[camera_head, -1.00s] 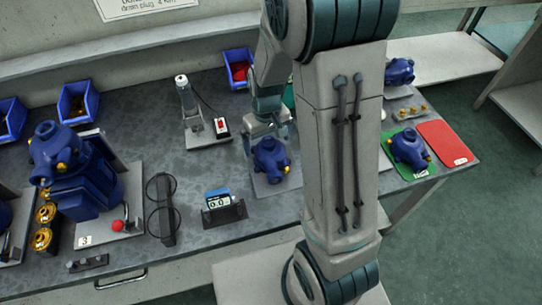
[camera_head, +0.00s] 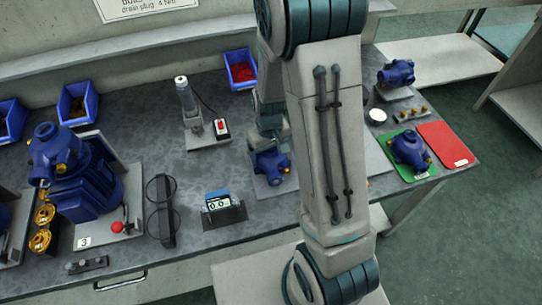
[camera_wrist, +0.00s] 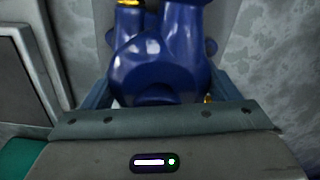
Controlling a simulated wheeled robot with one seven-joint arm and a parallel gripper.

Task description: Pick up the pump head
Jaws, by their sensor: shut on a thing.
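A blue pump head (camera_head: 270,166) with brass fittings is on a light grey pad (camera_head: 268,189) near the middle of the bench. My gripper (camera_head: 270,141) is over it from above, partly hidden by my arm. In the wrist view the pump head (camera_wrist: 160,55) fills the space between my fingers, and the gripper is shut on it. I cannot tell whether it still touches the pad. Another blue pump head (camera_head: 409,150) lies on a green mat (camera_head: 425,174) at the right. A further blue pump body (camera_head: 397,73) stands behind it.
A digital readout (camera_head: 220,201) stands left of the held pump head. A tool stand (camera_head: 192,115) with a red switch is behind it. A red mat (camera_head: 445,144) is empty. A large pump assembly (camera_head: 80,178) stands at the left, blue bins (camera_head: 240,70) at the back.

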